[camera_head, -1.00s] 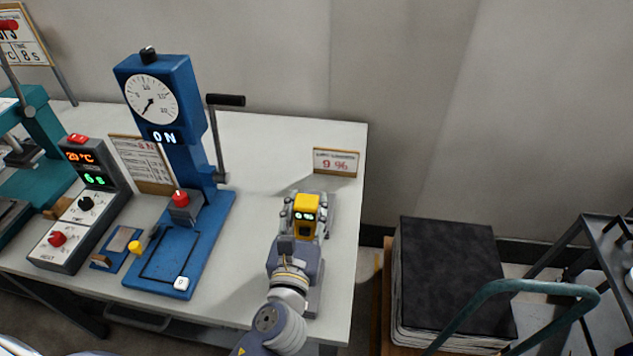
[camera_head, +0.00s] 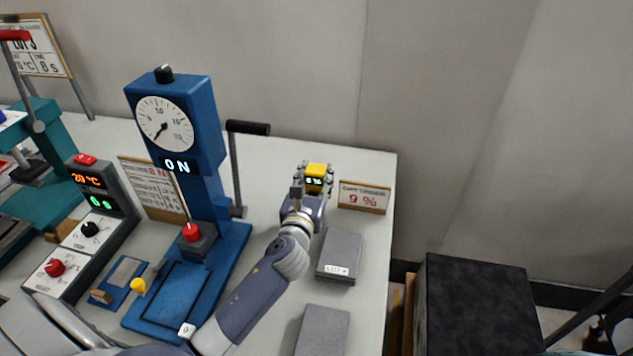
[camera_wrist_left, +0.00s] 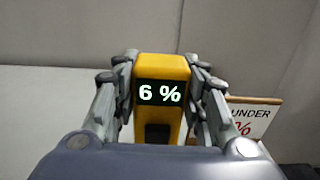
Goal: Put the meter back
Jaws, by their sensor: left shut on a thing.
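The yellow meter (camera_head: 316,171) is held between the fingers of my left gripper (camera_head: 314,186), above the far right part of the white table. In the left wrist view the meter (camera_wrist_left: 162,68) faces me upright, its dark display reading 6 %. The fingers of my left gripper (camera_wrist_left: 165,100) press on both its sides. The meter's base and whatever lies below it are hidden. My right gripper is not in view.
A sign (camera_head: 363,197) reading 9 % stands right of the meter. Grey blocks (camera_head: 340,256), one labelled LOT, lie on the table (camera_head: 375,170). The blue press (camera_head: 190,130) with its lever (camera_head: 236,165) stands left of my arm.

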